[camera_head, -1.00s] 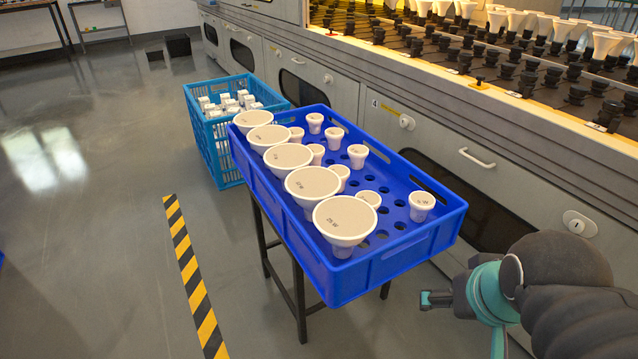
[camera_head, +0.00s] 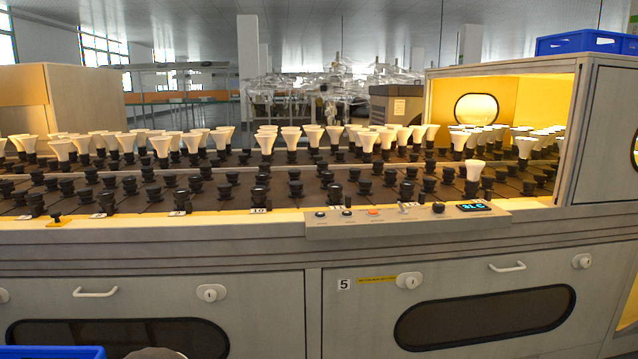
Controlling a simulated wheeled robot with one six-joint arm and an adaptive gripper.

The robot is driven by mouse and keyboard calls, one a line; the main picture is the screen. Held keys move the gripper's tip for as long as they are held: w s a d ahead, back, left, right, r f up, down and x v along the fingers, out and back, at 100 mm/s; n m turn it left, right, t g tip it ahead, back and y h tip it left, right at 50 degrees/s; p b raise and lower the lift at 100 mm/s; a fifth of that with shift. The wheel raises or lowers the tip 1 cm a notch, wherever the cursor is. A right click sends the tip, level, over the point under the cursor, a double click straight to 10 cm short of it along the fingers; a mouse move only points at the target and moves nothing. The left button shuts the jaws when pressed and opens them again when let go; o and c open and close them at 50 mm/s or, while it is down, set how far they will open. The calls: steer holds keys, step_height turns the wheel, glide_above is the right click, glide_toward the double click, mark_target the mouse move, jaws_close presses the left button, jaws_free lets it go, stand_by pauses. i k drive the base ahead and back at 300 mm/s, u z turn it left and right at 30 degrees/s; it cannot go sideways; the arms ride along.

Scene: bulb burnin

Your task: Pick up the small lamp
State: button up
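A small white lamp (camera_head: 475,170) stands upright in a black socket near the front right of the burn-in bench, behind the control panel. It is alone among empty front sockets. At the bottom left, only the edge of the blue tray (camera_head: 52,352) shows. Beside it, the top of a pale round thing (camera_head: 155,354), perhaps a large lamp, is cut off by the frame. The small lamps in the tray are out of view. My gripper is not in view.
Rows of white lamps (camera_head: 265,141) stand in sockets further back on the bench. A control panel (camera_head: 405,222) with buttons and a lit display lines the front edge. Cabinet doors with handles (camera_head: 507,267) are below. A lit enclosure (camera_head: 500,100) stands at the right.

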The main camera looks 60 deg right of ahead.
mark_target(473, 167)
steer(key=z, duration=3.35)
steer(key=i, duration=0.5)
steer(key=z, duration=0.55)
steer(key=i, duration=0.95)
steer(key=u, duration=0.5)
